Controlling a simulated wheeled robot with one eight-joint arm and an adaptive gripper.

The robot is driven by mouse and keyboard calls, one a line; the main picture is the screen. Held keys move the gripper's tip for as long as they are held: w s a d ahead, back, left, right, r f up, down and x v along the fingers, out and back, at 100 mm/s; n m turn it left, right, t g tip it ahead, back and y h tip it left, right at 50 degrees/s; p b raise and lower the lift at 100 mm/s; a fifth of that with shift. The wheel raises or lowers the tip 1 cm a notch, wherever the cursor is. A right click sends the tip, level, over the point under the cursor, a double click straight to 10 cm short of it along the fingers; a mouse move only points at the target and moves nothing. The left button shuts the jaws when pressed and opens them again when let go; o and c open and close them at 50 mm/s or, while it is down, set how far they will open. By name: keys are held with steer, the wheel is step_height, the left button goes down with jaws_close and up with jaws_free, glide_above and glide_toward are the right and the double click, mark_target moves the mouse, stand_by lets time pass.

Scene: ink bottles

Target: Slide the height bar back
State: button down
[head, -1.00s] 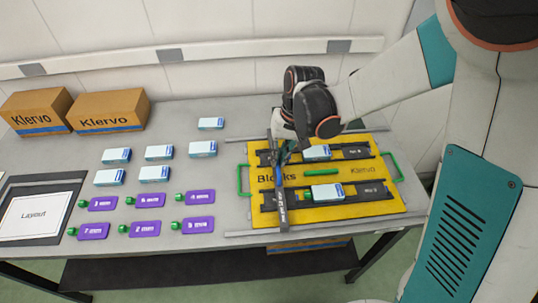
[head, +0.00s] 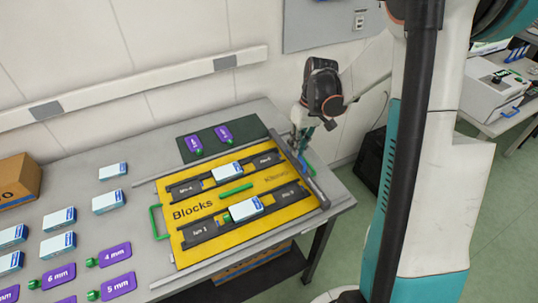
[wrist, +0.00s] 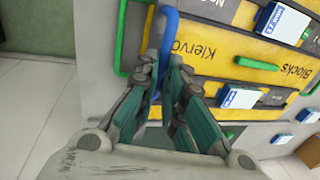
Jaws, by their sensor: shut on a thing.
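The height bar (head: 318,192) is a dark bar lying across the right end of the yellow Blocks board (head: 180,250) in the head view. My gripper (head: 302,138) is at the bar, over its middle to far part. In the wrist view my gripper (wrist: 160,72) is shut on the bar's blue handle (wrist: 168,32), which stands between the fingertips. Two white-and-blue boxes, a far one (head: 227,172) and a near one (head: 246,208), sit in the board's dark tracks, left of the bar. My fingers hide part of the handle.
A dark green mat (head: 252,128) with two purple tags lies behind the board. More white-and-blue boxes (head: 58,219) and purple tags (head: 115,255) stand at the left, with a cardboard box (head: 18,182). The table's right edge is close beside the bar.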

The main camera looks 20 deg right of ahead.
steer(key=d, duration=0.8)
steer(key=shift+w, duration=0.35)
steer(key=shift+d, duration=0.1)
steer(key=c, duration=1.7)
jaws_free()
steer(key=shift+d, duration=0.15)
steer(key=r, duration=0.4)
steer(key=d+r, duration=0.1)
steer(key=r, duration=0.3)
steer(key=d+r, duration=0.1)
steer(key=r, duration=0.2)
steer(key=shift+w+r, duration=0.1)
steer(key=shift+r, duration=0.3)
